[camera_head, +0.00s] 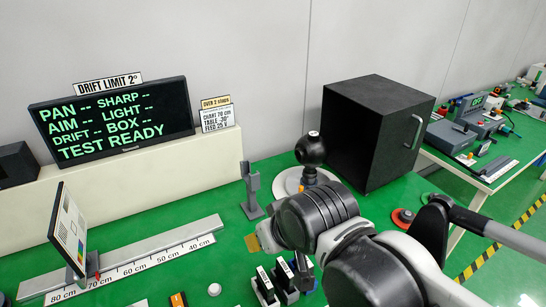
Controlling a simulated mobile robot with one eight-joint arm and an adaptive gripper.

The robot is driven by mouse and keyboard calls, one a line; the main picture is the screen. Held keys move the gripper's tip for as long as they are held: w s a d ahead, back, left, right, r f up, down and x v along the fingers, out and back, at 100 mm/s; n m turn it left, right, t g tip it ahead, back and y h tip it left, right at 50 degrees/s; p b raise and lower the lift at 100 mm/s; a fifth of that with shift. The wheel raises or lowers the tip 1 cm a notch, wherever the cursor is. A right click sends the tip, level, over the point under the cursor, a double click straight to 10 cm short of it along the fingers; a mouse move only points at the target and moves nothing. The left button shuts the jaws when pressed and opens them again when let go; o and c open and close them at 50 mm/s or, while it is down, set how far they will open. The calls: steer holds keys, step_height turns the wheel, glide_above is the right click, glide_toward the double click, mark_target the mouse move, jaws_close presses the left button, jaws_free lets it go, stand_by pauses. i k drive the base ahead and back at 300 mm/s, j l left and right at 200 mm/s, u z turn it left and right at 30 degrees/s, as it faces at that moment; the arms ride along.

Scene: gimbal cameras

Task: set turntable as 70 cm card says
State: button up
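A small white card (217,118) stands right of the black screen, headed "OVER 2 stops". It reads "CHART 70 cm", a "TABLE" line that looks like 30° with a small mark before it, and "FEED 25 V". A pale round disc (285,184), which looks like the turntable, lies before the black box. A black ball-shaped device (310,149) stands at it, and my arm covers the near side. No angle scale is readable. My gripper (254,243) points left above the green bench; only a tan tip shows, so its opening is unclear.
A test chart (69,230) stands on the scale rail (150,261) between the 80 and 70 cm marks. The screen (112,119) shows dashes and "TEST READY". A grey post (251,190), black box (375,132), red disc (403,217) and black-and-white blocks (265,287) surround my arm.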

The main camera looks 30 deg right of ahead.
mark_target(292, 183)
steer(key=z, duration=1)
